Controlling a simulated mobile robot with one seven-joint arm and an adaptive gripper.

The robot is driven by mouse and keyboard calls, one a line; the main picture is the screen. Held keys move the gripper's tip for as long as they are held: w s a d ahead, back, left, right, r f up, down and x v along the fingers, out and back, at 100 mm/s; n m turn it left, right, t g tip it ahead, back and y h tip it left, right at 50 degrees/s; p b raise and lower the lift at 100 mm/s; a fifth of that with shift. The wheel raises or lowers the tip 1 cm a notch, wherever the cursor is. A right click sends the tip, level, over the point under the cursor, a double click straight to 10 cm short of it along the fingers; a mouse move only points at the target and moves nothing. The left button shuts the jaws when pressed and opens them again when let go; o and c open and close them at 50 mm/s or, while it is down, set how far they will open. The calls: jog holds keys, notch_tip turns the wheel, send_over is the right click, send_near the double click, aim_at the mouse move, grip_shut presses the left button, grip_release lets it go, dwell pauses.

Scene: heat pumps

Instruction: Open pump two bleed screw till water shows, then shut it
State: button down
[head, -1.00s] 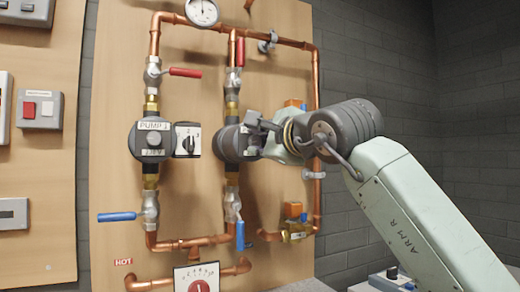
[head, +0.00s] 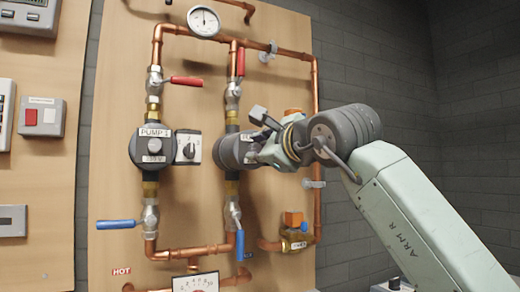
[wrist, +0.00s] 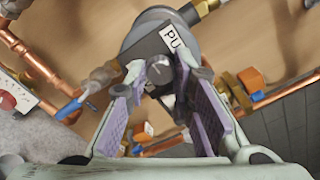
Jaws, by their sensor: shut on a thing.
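Pump two (head: 229,151) is the dark round pump on the right-hand copper riser; my gripper (head: 258,146) meets its front from the right. In the wrist view the pump (wrist: 163,38) shows its dark face and part of a white label reading "PU". The bleed screw (wrist: 163,76) is a small grey knob at the middle of that face. My gripper's purple-padded fingers (wrist: 165,85) lie on either side of the screw and are shut on it. The fingers partly hide the pump face. I see no water there.
Pump one (head: 152,148) with its dial box (head: 188,145) is close on the left. Red-handled valves (head: 187,81) sit above the pumps and blue-handled valves (head: 122,224) below. A gauge (head: 204,21) is at the top. An orange-topped valve (head: 293,226) stands lower right.

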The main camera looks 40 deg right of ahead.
jog(key=c, duration=1.4)
grip_release()
jog(key=shift+o, duration=0.2)
jog(key=shift+s, duration=0.1)
jog(key=v, duration=1.1)
jog(key=shift+s, duration=0.4)
jog(key=shift+w+a, duration=0.1)
